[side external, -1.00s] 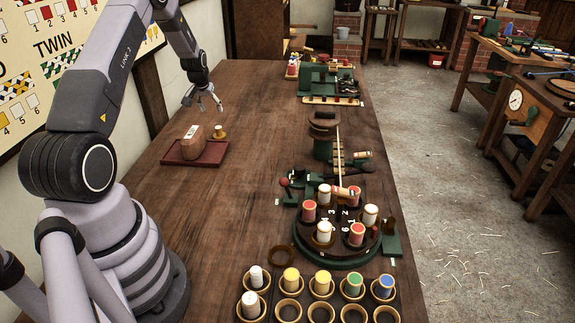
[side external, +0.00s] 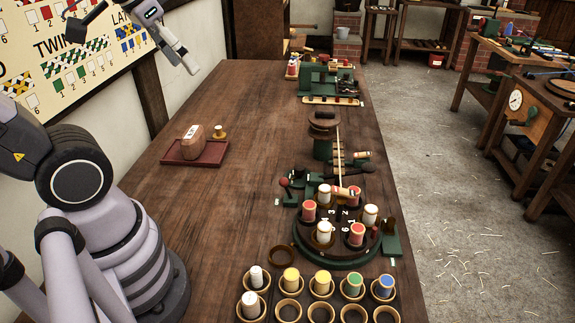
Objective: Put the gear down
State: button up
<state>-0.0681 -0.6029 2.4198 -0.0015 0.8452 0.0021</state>
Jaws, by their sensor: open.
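My gripper (side external: 191,68) is high at the upper left, above the far left part of the bench and in front of the wall chart. It is open, with nothing visible in it. The dark red tray (side external: 212,157) lies on the bench below it. On the tray are a brown block (side external: 190,147) with a white label and, at its right by the back edge, a small brass-coloured round piece (side external: 219,133). The round piece may be the gear; it is too small to tell. My gripper is well apart from both.
A green round stand (side external: 335,262) with red and white bobbins is at the front right. In front of it is a rack (side external: 320,312) with several coloured bobbins. Green machinery (side external: 318,77) stands at the back. The bench's middle (side external: 230,200) is clear.

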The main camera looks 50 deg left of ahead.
jog(key=shift+o, duration=0.4)
jog(key=shift+m, duration=0.4)
jog(key=s, duration=0.1)
jog(key=s+d, duration=0.1)
jog(key=s+f, duration=0.1)
jog(key=s, duration=0.1)
jog(key=shift+d, duration=0.15)
